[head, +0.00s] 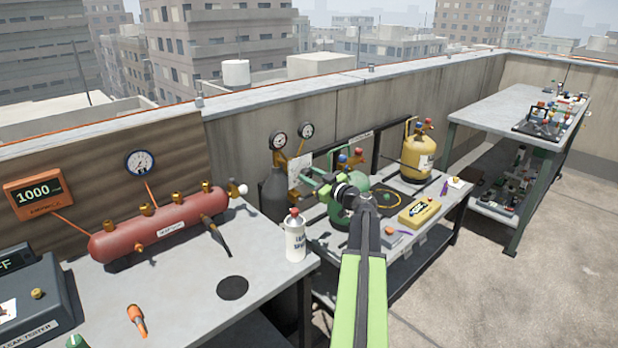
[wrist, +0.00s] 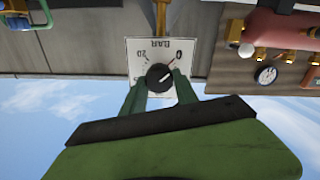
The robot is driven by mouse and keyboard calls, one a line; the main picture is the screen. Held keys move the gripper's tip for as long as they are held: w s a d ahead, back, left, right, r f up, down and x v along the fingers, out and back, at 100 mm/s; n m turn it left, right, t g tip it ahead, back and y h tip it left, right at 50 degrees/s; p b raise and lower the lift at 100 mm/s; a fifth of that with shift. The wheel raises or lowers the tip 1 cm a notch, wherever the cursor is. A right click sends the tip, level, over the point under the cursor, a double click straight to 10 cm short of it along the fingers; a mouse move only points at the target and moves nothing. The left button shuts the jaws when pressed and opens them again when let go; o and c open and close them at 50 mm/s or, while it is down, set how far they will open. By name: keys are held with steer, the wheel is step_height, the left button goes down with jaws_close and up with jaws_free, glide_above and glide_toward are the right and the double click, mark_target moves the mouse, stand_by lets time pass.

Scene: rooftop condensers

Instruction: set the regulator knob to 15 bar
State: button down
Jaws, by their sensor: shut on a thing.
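The regulator knob (wrist: 157,78) is a black round knob on a white dial plate (wrist: 137,48). The plate is upside down in the wrist view and reads BAR, 0 and 20. A thin red pointer mark runs from the knob toward the 0. My gripper (wrist: 161,84) has its two green fingers on either side of the knob and is shut on it. In the head view the plate (head: 297,164) stands against the wall with my gripper (head: 308,180) at it. The knob is hidden there behind my gripper.
Two gauges (head: 279,141) sit above the plate, with a dark cylinder (head: 272,194) to its left. A green cylinder (head: 350,205) and a yellow cylinder (head: 417,155) stand to the right. A white spray can (head: 295,238) and a red manifold tank (head: 160,228) are on the near bench.

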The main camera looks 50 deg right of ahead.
steer(key=shift+w+a, duration=0.1)
